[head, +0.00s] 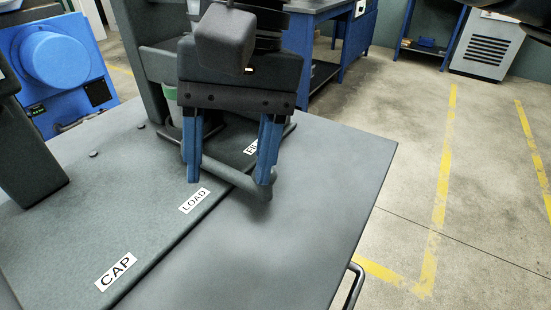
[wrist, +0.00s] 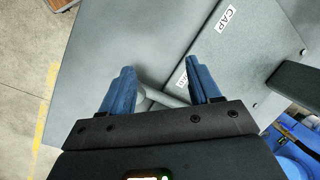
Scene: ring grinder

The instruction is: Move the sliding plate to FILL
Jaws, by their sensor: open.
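My gripper (head: 228,181) is open and points down at the bench, its two blue fingers apart. A grey rounded bar (head: 225,176), apparently the sliding plate's handle, runs between the fingers; its thick end is by the right finger. In the wrist view the bar (wrist: 168,98) also lies between the fingers of my gripper (wrist: 160,70). I cannot tell whether either finger touches it. A dark plate (head: 230,139) shows behind the fingers, mostly hidden by my gripper. A partly covered label starting with "FI" (head: 251,147) is by the right finger. The LOAD label (head: 194,201) and CAP label (head: 116,271) lie nearer.
The grey bench top (head: 310,205) is clear to the right of the labelled strip. A dark upright post (head: 146,70) stands behind my gripper at left. A blue machine (head: 57,65) is at far left. Open floor with yellow lines (head: 440,200) lies right.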

